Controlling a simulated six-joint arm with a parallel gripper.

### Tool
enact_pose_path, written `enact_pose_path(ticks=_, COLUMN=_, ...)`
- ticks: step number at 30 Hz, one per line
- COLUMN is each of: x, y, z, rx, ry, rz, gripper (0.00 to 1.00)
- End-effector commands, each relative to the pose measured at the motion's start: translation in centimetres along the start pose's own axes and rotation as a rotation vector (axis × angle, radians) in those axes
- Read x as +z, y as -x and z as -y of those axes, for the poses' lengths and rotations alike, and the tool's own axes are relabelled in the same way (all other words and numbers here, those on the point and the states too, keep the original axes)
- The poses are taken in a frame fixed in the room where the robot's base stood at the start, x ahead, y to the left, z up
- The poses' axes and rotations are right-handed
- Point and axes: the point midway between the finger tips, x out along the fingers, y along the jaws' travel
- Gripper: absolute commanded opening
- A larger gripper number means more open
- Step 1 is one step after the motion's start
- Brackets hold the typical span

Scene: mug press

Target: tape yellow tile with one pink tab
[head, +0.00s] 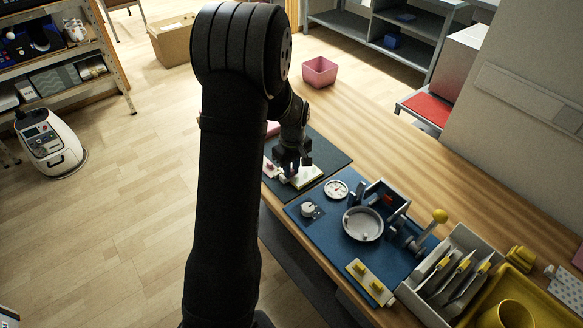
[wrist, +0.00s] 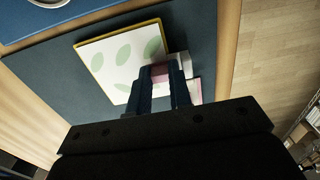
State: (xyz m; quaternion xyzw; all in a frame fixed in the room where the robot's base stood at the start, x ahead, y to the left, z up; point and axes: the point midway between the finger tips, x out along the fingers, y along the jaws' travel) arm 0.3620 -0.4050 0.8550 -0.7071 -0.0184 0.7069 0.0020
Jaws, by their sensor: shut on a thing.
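The yellow-edged tile (wrist: 118,60) has a pale face with green leaf prints and lies flat on a dark mat in the wrist view. It shows as a pale slab in the head view (head: 309,178). My gripper (wrist: 165,82) is at the tile's right edge in the wrist view, with its fingers overlapping that edge. Its jaws are shut on a small pink tab (wrist: 159,72), mostly hidden between the fingers. Whether the tab touches the tile cannot be told. In the head view my gripper (head: 292,166) points down over the mat.
A white-and-pink piece (wrist: 194,90) lies right beside the fingers. The dark mat (head: 330,156) adjoins a blue mat (head: 300,222) carrying a press (head: 385,198). A pink bin (head: 319,71) stands farther back. A grey rack (head: 462,234) is at right. Bare wood lies behind the mats.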

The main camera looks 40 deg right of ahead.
Motion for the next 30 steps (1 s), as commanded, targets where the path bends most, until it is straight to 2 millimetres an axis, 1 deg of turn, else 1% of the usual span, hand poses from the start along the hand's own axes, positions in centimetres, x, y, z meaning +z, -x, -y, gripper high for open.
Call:
enact_pose_path(ticks=17, x=0.01, y=-0.74, z=0.0, rx=-0.001, ry=0.0, rz=0.001, gripper=0.06)
enact_pose_path(ticks=30, x=0.02, y=-0.84, z=0.01, rx=-0.001, ry=0.0, rz=0.001, gripper=0.06)
